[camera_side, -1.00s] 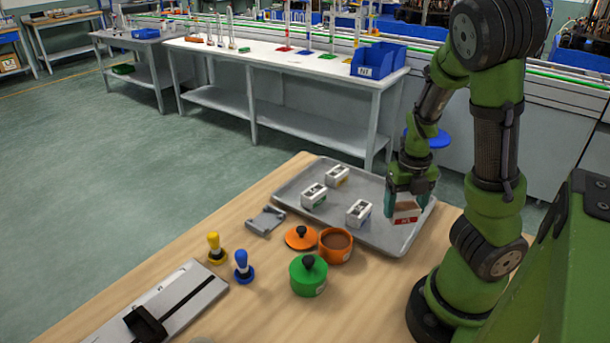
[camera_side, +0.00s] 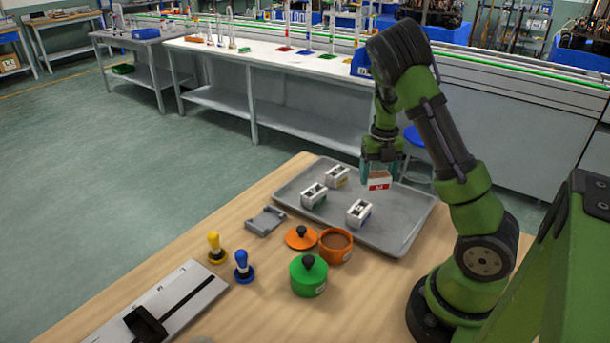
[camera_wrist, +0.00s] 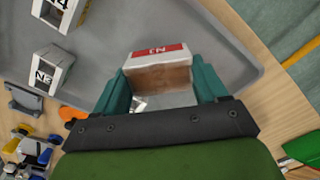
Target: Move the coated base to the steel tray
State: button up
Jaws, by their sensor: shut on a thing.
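My gripper (camera_side: 380,172) is shut on a small white block with a red label (camera_side: 380,183), held above the far right part of the steel tray (camera_side: 405,222). In the wrist view the block (camera_wrist: 158,54) sits between the two teal fingers, its near face coated brown. Three other white blocks stand apart on the tray: one at the back (camera_side: 337,176), one at the left (camera_side: 313,195) and one near the front (camera_side: 359,213). The held block's underside is hidden.
An orange pot (camera_side: 335,246) with brown contents, its orange lid (camera_side: 300,237) and a green pot (camera_side: 308,276) stand in front of the tray. A grey fixture (camera_side: 265,221), yellow stamp (camera_side: 216,248) and blue stamp (camera_side: 243,267) are to the left. The tray's right side is clear.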

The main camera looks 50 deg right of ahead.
aim_at(376, 184)
jog(key=shift+f, duration=1.8)
jog(key=o, duration=1.1)
jog(key=shift+f, duration=0.15)
jog(key=shift+c, duration=0.2)
